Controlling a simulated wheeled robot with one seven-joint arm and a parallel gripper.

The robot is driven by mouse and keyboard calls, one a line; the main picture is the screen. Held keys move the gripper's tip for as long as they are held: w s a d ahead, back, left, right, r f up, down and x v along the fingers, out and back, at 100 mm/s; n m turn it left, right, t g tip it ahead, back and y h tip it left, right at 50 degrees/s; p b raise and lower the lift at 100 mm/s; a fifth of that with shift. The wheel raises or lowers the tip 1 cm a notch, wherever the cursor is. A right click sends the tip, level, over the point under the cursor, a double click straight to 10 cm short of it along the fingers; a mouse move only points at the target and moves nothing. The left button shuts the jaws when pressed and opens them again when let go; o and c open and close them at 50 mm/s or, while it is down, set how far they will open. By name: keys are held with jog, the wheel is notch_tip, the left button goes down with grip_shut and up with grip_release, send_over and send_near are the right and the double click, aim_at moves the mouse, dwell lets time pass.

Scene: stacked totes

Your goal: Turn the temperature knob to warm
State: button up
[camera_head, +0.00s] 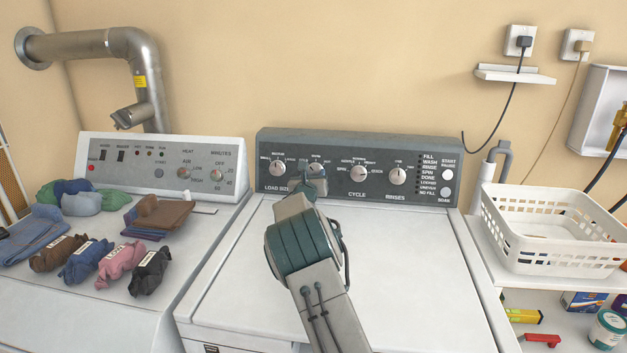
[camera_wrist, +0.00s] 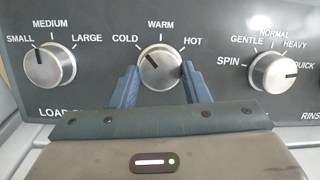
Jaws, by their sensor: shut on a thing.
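The temperature knob (camera_wrist: 161,67) is round and silver on the dark washer panel, with COLD, WARM and HOT printed around it. Its dark pointer line slants to the upper left, toward COLD, and WARM is straight above the knob. My gripper (camera_wrist: 160,72) has one blue finger on each side of the knob and is shut on it. In the head view my gripper (camera_head: 314,186) reaches the panel and covers the lower part of the temperature knob (camera_head: 315,167).
The load size knob (camera_wrist: 50,66) is to the left and the cycle knob (camera_wrist: 274,72) to the right, both close by. The washer lid (camera_head: 420,255) is clear. A dryer (camera_head: 150,265) with clothes stands left; a white basket (camera_head: 510,245) sits right.

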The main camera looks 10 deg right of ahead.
jog(key=m+h+b, duration=0.1)
jog(key=m+b, duration=0.1)
jog(key=m, duration=0.2)
jog(key=shift+a+f+g, duration=0.1)
jog(key=shift+a+g, duration=0.05)
jog(key=shift+g, duration=0.25)
jog(key=shift+w+a+r+m+g+h+b, duration=0.1)
jog(key=shift+m+g+h+b, duration=0.3)
jog(key=shift+m, duration=1)
jog(key=shift+r+m+g+h+b, duration=0.15)
jog(key=shift+m+b, duration=0.3)
jog(key=shift+m, duration=0.95)
jog(key=shift+h, duration=0.25)
jog(key=o, duration=1)
jog(key=shift+c, duration=0.2)
jog(key=f+b+v, duration=0.1)
jog(key=b+v, duration=0.2)
jog(key=v, duration=1)
jog(key=shift+s+a+r, duration=0.2)
jog(key=shift+s+r, duration=0.2)
jog(key=shift+r, duration=0.15)
